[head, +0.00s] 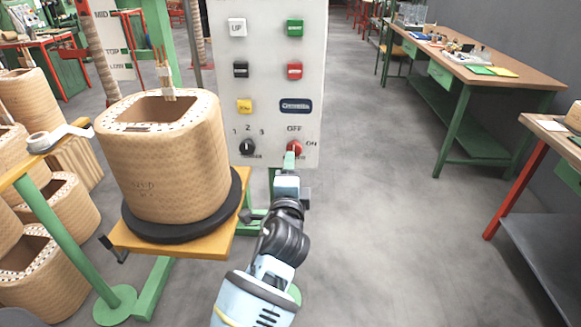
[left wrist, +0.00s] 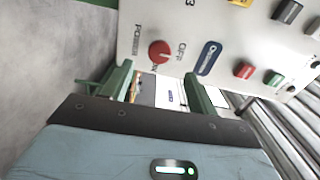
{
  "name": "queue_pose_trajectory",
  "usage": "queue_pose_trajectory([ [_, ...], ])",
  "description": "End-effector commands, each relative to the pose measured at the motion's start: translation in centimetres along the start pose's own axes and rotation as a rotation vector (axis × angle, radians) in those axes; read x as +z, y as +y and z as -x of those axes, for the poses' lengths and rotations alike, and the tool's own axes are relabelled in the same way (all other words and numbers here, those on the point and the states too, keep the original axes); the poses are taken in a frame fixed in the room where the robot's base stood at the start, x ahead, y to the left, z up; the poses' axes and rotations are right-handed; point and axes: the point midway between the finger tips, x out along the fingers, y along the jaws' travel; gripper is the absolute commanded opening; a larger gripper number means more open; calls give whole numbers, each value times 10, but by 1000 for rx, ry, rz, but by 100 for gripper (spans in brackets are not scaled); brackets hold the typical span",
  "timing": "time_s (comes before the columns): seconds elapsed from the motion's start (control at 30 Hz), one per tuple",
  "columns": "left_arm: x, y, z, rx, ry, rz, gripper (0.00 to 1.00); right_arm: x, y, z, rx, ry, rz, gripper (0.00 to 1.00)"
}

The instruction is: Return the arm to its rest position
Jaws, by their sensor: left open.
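My left arm rises from the bottom of the head view. Its gripper (head: 291,160) is in front of the lower right of the white control panel (head: 268,75), at the red OFF/ON knob (head: 295,147). In the left wrist view the two green fingers of the left gripper (left wrist: 158,76) are apart with nothing held between them. The red knob (left wrist: 162,52) shows just beyond the fingertips, roughly between them. I cannot tell whether a finger touches it. My right gripper is in neither view.
A large wound coil (head: 165,165) stands on a black turntable (head: 185,228) left of my arm. More coils (head: 70,205) stand at far left. A wooden workbench (head: 490,65) is at the back right, and another table (head: 555,135) at the right edge. The floor (head: 385,210) right of my arm is clear.

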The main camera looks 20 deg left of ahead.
Motion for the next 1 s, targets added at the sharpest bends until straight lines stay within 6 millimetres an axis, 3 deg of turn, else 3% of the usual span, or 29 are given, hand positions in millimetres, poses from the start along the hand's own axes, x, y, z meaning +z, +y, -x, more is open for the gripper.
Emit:
queue_pose_trajectory([
  [0.43, 0, 0, 1, 1, 0, 1, 59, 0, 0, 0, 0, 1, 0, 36],
  [0.53, 2, 10, 6, 19, 6, 17, 59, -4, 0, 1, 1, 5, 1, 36],
  [0.67, 11, 45, 25, 92, 30, 93, 59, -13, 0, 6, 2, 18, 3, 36],
  [0.77, 23, 84, 54, 181, 51, 195, 59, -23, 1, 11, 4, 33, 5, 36],
  [1.0, 54, 164, 144, 407, 60, 475, 59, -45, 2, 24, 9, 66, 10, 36],
])
